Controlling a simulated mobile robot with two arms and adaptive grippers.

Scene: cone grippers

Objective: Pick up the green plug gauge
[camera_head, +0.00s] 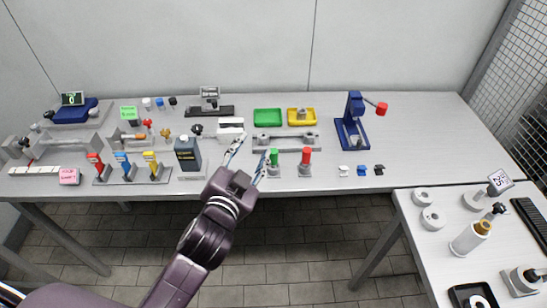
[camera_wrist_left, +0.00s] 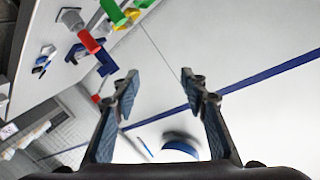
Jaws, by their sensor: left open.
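The green plug gauge (camera_head: 274,157) stands upright near the table's front edge in the head view, with a green handle above a grey base. My left gripper (camera_head: 249,154) is open and empty, just left of the gauge, its fingers pointing up the picture; I cannot tell its height over the table. In the left wrist view, the open fingers (camera_wrist_left: 161,85) have nothing between them. A green cylinder at the top of that view is probably the gauge's handle (camera_wrist_left: 113,11), partly cut off. My right gripper is not in view.
A red plug gauge (camera_head: 306,157) stands close to the right of the green one. A grey fixture (camera_head: 286,142) lies behind them. A blue press (camera_head: 352,122) stands farther right. The table's right part is clear.

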